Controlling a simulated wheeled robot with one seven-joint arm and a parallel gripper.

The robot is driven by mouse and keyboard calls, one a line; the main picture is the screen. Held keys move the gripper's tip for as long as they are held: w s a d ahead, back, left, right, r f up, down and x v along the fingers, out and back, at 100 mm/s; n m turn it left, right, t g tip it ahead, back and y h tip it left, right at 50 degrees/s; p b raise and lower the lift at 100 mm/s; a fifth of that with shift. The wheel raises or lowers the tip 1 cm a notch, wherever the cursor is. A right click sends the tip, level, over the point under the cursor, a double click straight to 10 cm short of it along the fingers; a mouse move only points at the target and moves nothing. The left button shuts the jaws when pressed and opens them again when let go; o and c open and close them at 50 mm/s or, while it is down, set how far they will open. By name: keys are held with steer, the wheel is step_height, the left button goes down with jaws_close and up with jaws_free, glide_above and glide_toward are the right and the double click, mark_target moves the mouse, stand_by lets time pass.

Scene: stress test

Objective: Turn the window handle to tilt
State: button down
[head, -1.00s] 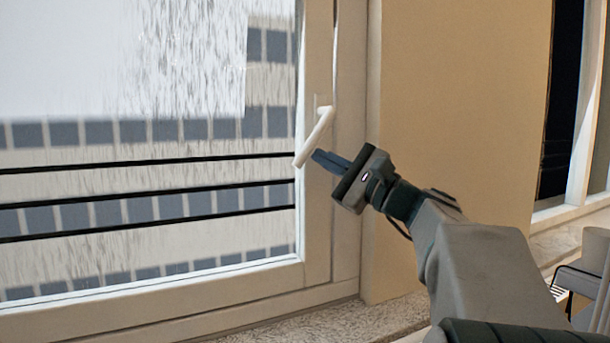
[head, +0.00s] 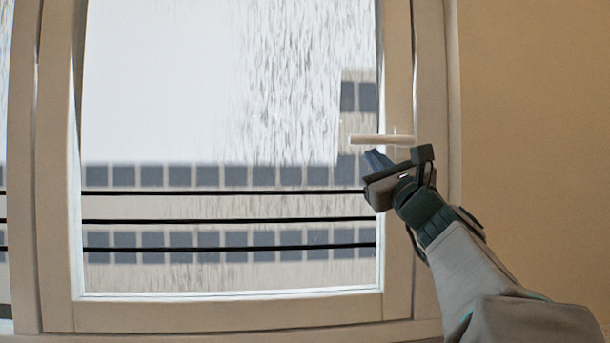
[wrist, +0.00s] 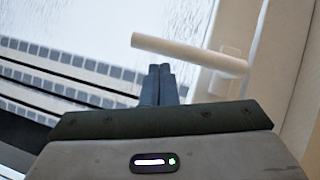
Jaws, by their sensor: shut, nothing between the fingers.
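The pale window handle (head: 372,139) lies level on the right upright of the window sash (head: 398,250), with its free end pointing left over the glass. It also shows in the wrist view (wrist: 188,53), running across above my fingertips. My gripper (head: 373,156) is just below the handle's free end, its dark blue fingers pointing up and left. In the wrist view my gripper (wrist: 160,70) has its two fingers closed together with nothing between them. A small gap shows there between the fingertips and the handle; I cannot tell how far apart they are in depth.
The rain-streaked glass pane (head: 200,110) fills the sash. Dark horizontal rails (head: 220,220) show beyond the glass, with a building behind them. A plain tan wall (head: 530,130) stands to the right of the window. The space left of my gripper before the pane is clear.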

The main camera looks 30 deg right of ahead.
steer(key=shift+a+r, duration=0.15)
steer(key=shift+r, duration=0.25)
steer(key=shift+a+r, duration=0.1)
steer(key=shift+r, duration=0.2)
steer(key=shift+f, duration=0.1)
